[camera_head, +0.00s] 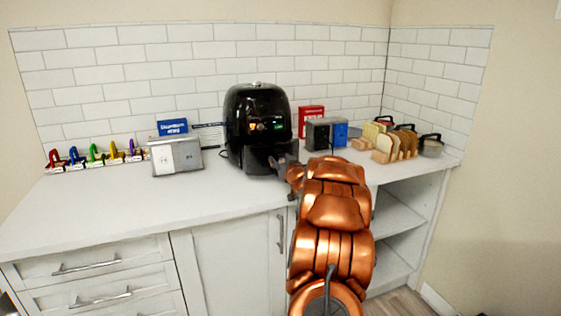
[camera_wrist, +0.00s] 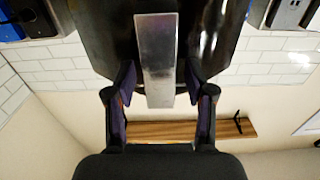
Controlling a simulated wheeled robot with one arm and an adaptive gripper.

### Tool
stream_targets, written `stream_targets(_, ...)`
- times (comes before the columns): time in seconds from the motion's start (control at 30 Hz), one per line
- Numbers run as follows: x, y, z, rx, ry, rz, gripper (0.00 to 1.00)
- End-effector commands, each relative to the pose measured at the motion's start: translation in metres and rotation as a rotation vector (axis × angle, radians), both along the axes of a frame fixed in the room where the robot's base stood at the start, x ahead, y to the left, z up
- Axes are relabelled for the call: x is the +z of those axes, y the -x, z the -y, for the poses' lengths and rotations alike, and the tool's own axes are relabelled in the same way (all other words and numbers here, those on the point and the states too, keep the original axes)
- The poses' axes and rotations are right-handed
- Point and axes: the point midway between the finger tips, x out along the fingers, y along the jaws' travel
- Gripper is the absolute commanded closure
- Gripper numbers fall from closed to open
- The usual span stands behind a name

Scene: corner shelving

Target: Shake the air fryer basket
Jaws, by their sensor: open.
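The black air fryer (camera_head: 250,110) stands upright on the white counter against the tiled wall. Its basket (camera_head: 258,161) forms the lower front part and appears to sit in the body. In the wrist view a silver basket handle (camera_wrist: 156,50) juts from the dark front (camera_wrist: 100,35). My gripper (camera_wrist: 160,82) is open, with one finger on each side of the handle and a gap visible on both sides. In the head view my gripper (camera_head: 285,166) is at the basket's front right, and my copper arm hides part of the counter there.
A silver toaster-like box (camera_head: 177,156) stands left of the fryer, with several coloured clips (camera_head: 94,156) beyond it. A dark toaster (camera_head: 325,133), bread slices in a rack (camera_head: 397,143) and a pot (camera_head: 431,146) stand to the right. The front left counter (camera_head: 120,205) is clear.

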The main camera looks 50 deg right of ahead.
Motion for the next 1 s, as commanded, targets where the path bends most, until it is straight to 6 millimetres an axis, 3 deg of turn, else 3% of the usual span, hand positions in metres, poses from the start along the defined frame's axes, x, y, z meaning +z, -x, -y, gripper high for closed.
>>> stream_targets(0.27,0.0,0.018,-0.009,-0.001,-0.001,-0.002,0.46)
stream_targets(0.8,0.0,0.086,-0.045,-0.003,-0.001,-0.002,0.46)
stream_targets(1.0,0.001,0.101,-0.054,-0.001,0.002,0.001,0.46)
